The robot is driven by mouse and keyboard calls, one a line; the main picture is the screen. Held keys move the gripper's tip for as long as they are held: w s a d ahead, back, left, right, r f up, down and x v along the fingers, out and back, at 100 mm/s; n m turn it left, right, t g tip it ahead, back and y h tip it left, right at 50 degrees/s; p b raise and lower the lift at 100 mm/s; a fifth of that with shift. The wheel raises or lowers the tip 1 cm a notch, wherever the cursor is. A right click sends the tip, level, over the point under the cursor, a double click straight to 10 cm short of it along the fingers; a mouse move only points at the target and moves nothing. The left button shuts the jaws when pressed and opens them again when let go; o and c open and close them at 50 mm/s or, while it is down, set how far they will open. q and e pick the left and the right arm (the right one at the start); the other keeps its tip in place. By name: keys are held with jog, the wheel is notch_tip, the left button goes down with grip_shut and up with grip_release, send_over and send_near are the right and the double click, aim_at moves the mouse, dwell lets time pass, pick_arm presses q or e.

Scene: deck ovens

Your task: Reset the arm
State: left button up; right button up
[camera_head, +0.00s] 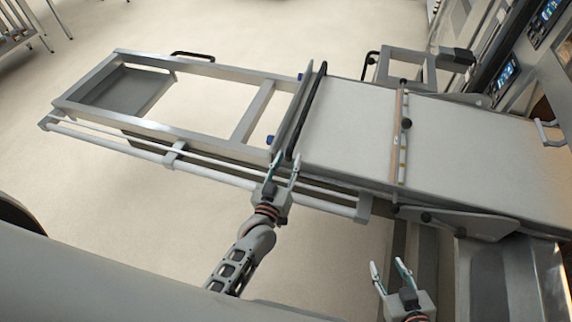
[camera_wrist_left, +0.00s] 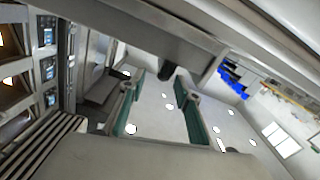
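My left gripper (camera_head: 282,170) is open at the near end of the black crossbar (camera_head: 309,110) on the loader frame. In the left wrist view its two teal-padded fingers (camera_wrist_left: 160,100) stand apart with nothing gripped between them. A dark rounded end shows just beyond the fingers; I cannot tell whether it touches them. My right gripper (camera_head: 388,272) is open and empty at the lower right of the head view, below the loader's near side.
The metal loader frame (camera_head: 100,79) stretches left over open floor. A pale flat belt surface (camera_head: 345,120) runs right toward the deck ovens, crossed by a wooden bar (camera_head: 398,140). A steel bin-like part (camera_head: 500,275) stands right of my right gripper. Oven control panels (camera_head: 507,76) are at upper right.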

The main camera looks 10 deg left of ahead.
pick_arm(q)
jog(key=shift+s, duration=0.8)
jog(key=shift+a, duration=0.1)
jog(key=s+a+f+m+g, duration=0.3)
jog(key=s+f, duration=0.1)
jog(key=s, duration=0.6)
jog(key=s+a+f+m+g+h, duration=0.1)
jog(key=s+a+f+m+g, duration=0.1)
jog(key=s, duration=0.9)
jog(key=shift+s+a+f+m+g, duration=0.3)
jog(key=shift+a+f+m+g, duration=0.1)
jog(key=shift+a+f+g, duration=0.65)
